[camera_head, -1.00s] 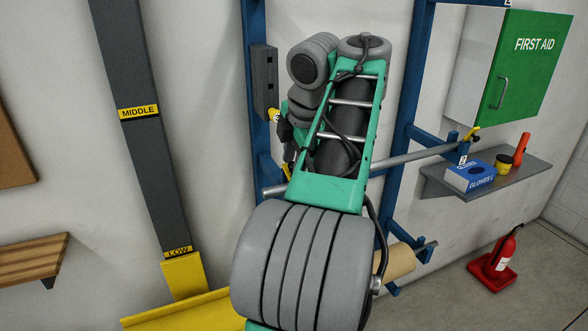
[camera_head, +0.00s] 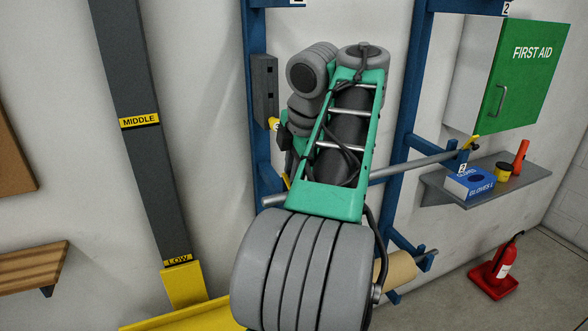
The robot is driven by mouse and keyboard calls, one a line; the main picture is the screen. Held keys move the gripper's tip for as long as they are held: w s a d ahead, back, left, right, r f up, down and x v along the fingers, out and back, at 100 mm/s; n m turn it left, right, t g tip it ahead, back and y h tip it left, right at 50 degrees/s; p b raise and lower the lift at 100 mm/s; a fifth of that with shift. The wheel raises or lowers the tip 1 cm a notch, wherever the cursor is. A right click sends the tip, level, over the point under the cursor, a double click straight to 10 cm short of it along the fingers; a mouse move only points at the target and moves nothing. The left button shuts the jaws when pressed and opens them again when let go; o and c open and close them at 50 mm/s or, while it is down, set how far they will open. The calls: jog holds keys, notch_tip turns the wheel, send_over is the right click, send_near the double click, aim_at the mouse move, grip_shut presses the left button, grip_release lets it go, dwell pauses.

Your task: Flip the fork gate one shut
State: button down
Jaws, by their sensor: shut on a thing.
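My gripper (camera_head: 287,162) is at the left blue post, mostly hidden behind my green and grey arm. Its dark end reaches down beside a small yellow piece (camera_head: 287,182), which appears to be fork gate one, just above the left part of the grey bar. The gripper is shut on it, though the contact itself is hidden. The gate's exact angle cannot be told. The grey bar (camera_head: 415,163) runs from the left post to the right post. A second yellow gate (camera_head: 474,141) stands tilted up at the right fork.
A dark box (camera_head: 264,90) with a yellow tag is on the left post. A lower bar with a brown roll (camera_head: 400,267) sits below. To the right are a green first aid cabinet (camera_head: 520,75), a shelf (camera_head: 520,185) and an extinguisher (camera_head: 497,265). A dark column (camera_head: 150,170) stands left.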

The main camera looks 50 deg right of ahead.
jog(key=p, duration=0.1)
jog(key=r+p, duration=0.1)
jog(key=p, duration=0.1)
jog(key=shift+w+g+y, duration=0.2)
jog(key=shift+g+y, duration=0.1)
jog(key=shift+g, duration=0.1)
jog(key=p, duration=0.2)
jog(key=shift+w+d+g+y+p, duration=0.2)
jog(key=shift+g+y+p, duration=0.1)
jog(key=shift+g, duration=0.1)
jog(key=p, duration=0.1)
jog(key=g+p, duration=0.1)
jog(key=p, duration=0.1)
jog(key=shift+w+d+f+y, duration=0.15)
jog(key=shift+w+f+y, duration=0.05)
jog(key=shift+f+y, duration=0.1)
jog(key=shift+w+f+g+y+p, duration=0.1)
jog(key=shift+f+g+y+p, duration=0.25)
jog(key=shift+g+p, duration=0.25)
jog(key=shift+f, duration=0.25)
jog(key=c, duration=1.3)
grip_release()
jog(key=shift+d, duration=0.1)
jog(key=shift+c, duration=0.2)
